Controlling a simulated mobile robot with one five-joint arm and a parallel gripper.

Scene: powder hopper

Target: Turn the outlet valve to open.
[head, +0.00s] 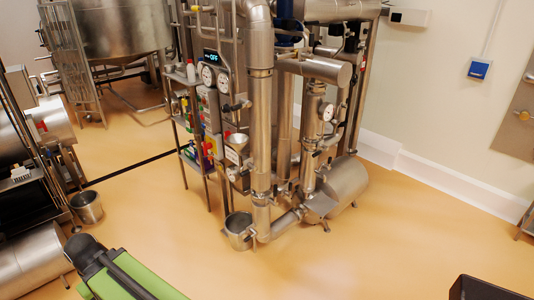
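A steel powder-processing unit with thick vertical pipes (260,110) stands in the middle of the head view. Several small fittings sit on it, among them a dark-ended handle (236,106) left of the front pipe and a small lever-like fitting (331,141) below a round gauge (328,112). I cannot tell which of them is the outlet valve, or its position. A steel bucket (240,232) stands on the floor at the foot of the front pipe. My gripper is not in view.
A green and black object (145,275) fills the bottom left, and a dark box (487,289) the bottom right. Steel machinery (28,255) and another bucket (87,207) stand left. A large tank (120,30) is behind. The orange floor (400,235) is clear at front right.

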